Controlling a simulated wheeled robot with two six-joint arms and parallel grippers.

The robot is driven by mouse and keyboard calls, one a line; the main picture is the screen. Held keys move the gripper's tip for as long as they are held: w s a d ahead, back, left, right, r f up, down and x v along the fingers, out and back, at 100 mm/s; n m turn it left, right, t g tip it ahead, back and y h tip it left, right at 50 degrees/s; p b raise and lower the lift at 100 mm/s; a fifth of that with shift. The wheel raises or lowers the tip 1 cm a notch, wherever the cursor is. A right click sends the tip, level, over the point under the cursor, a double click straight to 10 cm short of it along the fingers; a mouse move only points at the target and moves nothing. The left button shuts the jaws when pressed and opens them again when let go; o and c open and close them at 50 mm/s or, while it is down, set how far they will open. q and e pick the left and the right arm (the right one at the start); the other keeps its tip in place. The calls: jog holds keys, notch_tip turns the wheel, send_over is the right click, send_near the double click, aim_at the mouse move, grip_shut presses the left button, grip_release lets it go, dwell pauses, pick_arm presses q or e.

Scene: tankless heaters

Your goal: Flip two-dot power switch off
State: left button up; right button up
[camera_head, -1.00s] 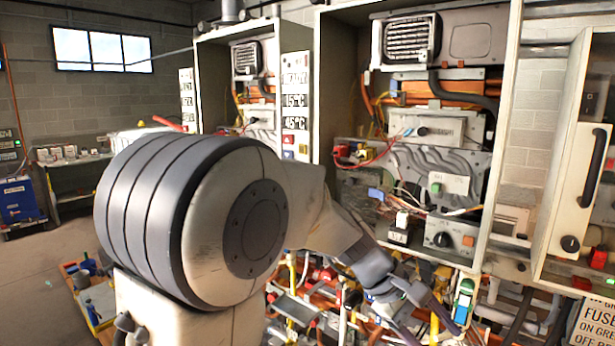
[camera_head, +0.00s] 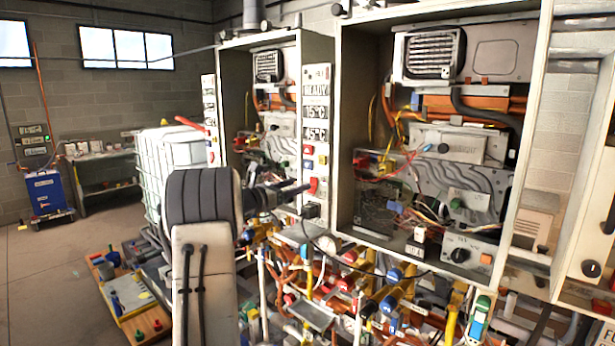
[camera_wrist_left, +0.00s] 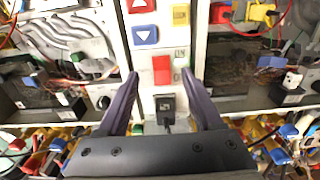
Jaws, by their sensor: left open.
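My left gripper (camera_head: 296,190) is open and empty in front of the narrow white control panel (camera_head: 316,122) between the two heater cabinets. In the left wrist view its two dark fingers (camera_wrist_left: 160,75) spread on either side of the panel's lower part. A red rectangular button (camera_wrist_left: 161,70) shows between the fingertips, and a black switch-like part (camera_wrist_left: 166,106) with a small light mark sits below it. I cannot make out two dots on it. My right gripper is not in view.
The open right heater cabinet (camera_head: 345,120) and left cabinet (camera_head: 228,90) flank the panel. Dense pipes and valves (camera_head: 380,300) lie below. Blue and red arrow buttons (camera_wrist_left: 145,36) sit above on the panel. Open floor (camera_head: 45,280) is at the left.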

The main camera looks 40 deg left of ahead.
aim_at(313, 180)
pick_arm(q)
jog(key=w, duration=0.1)
jog(key=w+p, duration=0.1)
jog(key=w, duration=0.1)
jog(key=w+p, duration=0.1)
jog(key=shift+w+d+r, duration=0.15)
jog(key=shift+w+d, duration=0.05)
jog(key=shift+d, duration=0.05)
jog(key=shift+w, duration=0.65)
grip_shut()
jog(key=shift+f, duration=0.2)
